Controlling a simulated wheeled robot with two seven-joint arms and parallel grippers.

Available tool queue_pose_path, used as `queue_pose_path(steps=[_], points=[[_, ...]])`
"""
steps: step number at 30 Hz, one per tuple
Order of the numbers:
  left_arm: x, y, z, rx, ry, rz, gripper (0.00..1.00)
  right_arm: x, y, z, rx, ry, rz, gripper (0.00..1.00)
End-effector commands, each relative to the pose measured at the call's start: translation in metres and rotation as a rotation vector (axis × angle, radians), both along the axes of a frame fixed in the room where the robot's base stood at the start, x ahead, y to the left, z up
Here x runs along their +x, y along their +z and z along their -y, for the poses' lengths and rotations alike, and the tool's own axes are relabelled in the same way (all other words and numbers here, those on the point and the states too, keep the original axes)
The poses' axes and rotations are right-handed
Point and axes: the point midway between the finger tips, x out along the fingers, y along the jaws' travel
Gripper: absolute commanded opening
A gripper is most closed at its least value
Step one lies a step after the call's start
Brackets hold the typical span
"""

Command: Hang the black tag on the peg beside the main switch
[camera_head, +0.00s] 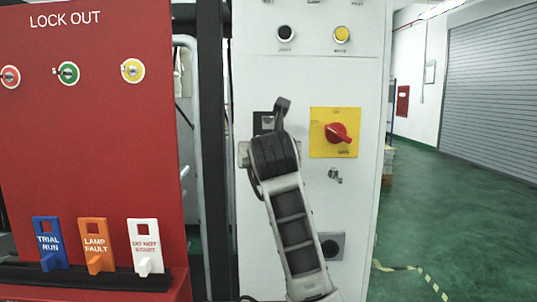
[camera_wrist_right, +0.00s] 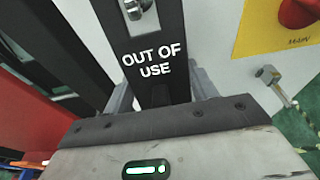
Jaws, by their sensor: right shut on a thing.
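The black tag (camera_wrist_right: 155,45), lettered OUT OF USE, is gripped at its lower end between the fingers of my right gripper (camera_wrist_right: 160,95). In the head view the tag (camera_head: 258,129) shows only partly, behind my right gripper (camera_head: 273,133), against the white cabinet front. A metal peg (camera_wrist_right: 134,9) shows in the hole at the tag's top; I cannot tell how far it passes through. The red main switch (camera_head: 339,132) on its yellow plate is right of the tag. My left gripper is not in view.
Another metal peg (camera_head: 335,174) sticks out below the switch. A red lock-out board (camera_head: 100,130) at left carries a blue tag (camera_head: 50,242), an orange tag (camera_head: 96,245) and a white tag (camera_head: 145,246). Green floor (camera_head: 450,210) is open at right.

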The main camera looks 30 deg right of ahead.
Motion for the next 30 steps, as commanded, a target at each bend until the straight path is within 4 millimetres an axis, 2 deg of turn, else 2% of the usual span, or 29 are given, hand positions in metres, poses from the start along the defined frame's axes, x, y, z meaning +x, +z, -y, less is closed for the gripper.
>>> queue_pose_path(steps=[11,12,14,24,30], points=[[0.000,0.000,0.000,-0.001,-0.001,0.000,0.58,0.000,0.000,0.000,0.000,0.000,0.000,0.35],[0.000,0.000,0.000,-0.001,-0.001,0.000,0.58,0.000,0.000,0.000,0.000,0.000,0.000,0.69],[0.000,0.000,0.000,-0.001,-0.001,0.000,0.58,0.000,0.000,0.000,0.000,0.000,0.000,0.83],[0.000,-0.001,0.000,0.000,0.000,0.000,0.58,-0.003,0.000,-0.002,0.000,0.001,0.000,0.83],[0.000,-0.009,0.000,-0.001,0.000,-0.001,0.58,-0.027,0.005,-0.017,0.003,0.003,0.005,0.83]])
